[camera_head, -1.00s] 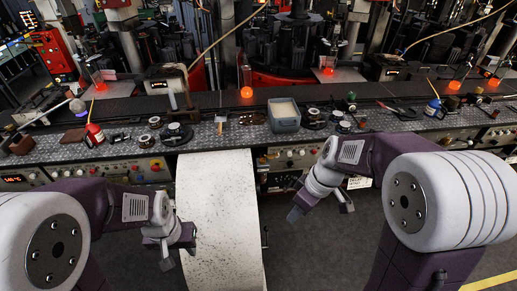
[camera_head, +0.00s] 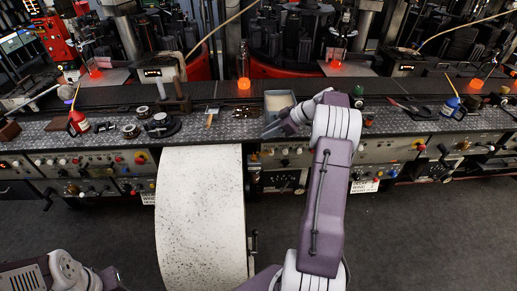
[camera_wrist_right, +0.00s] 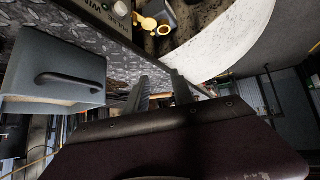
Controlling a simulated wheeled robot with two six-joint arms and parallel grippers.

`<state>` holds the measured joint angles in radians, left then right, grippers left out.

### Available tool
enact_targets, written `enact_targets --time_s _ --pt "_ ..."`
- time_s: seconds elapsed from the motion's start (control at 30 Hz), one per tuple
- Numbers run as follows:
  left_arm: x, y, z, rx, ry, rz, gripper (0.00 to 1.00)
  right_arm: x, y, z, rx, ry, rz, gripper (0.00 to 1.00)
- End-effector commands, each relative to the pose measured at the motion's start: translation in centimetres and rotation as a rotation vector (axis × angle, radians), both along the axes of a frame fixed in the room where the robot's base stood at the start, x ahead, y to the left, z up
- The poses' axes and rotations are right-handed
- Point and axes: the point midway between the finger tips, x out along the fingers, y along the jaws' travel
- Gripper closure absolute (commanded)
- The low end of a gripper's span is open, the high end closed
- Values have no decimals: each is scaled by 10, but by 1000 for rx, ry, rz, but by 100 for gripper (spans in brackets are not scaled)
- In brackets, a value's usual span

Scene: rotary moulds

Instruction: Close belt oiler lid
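The grey-blue box (camera_head: 277,101) on the bench, which looks like the belt oiler, shows a pale area on top. My right arm partly covers it, and I cannot make out a separate lid. In the right wrist view the box (camera_wrist_right: 30,68) is at the left, with a dark curved handle (camera_wrist_right: 68,76) on its face. My right gripper (camera_head: 279,123) is at the box's front right in the head view. Its fingers (camera_wrist_right: 158,90) are apart and empty, to the right of the handle. My left gripper (camera_head: 108,279) is at the lower left edge, mostly cut off.
A white curved belt (camera_head: 200,215) hangs down from the bench front. Small tools and round parts (camera_head: 163,124) lie left of the box on the metal bench top (camera_head: 220,131). A red bottle (camera_head: 77,122) stands farther left. Dark machinery and a glowing orange lamp (camera_head: 243,83) are behind.

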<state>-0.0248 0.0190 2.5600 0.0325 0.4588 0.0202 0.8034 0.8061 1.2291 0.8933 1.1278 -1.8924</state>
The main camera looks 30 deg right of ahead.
Motion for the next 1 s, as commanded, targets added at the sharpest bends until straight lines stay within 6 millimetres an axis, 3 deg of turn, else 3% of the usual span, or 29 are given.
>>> enact_targets --time_s 0.03,0.2,0.4,0.57,1.0 --pt "0 0 -5 0 0 0 68 -7 -13 -13 10 10 -29 70" --pt "0 0 -10 0 0 0 68 -28 -42 -38 40 36 -98 70" --pt "0 0 -13 0 0 0 68 -43 -60 -46 49 44 -143 70" --pt "0 0 -11 0 0 0 68 -40 -58 -49 50 44 -143 70" --pt "0 0 0 0 0 0 68 9 -31 -104 48 45 -141 70"
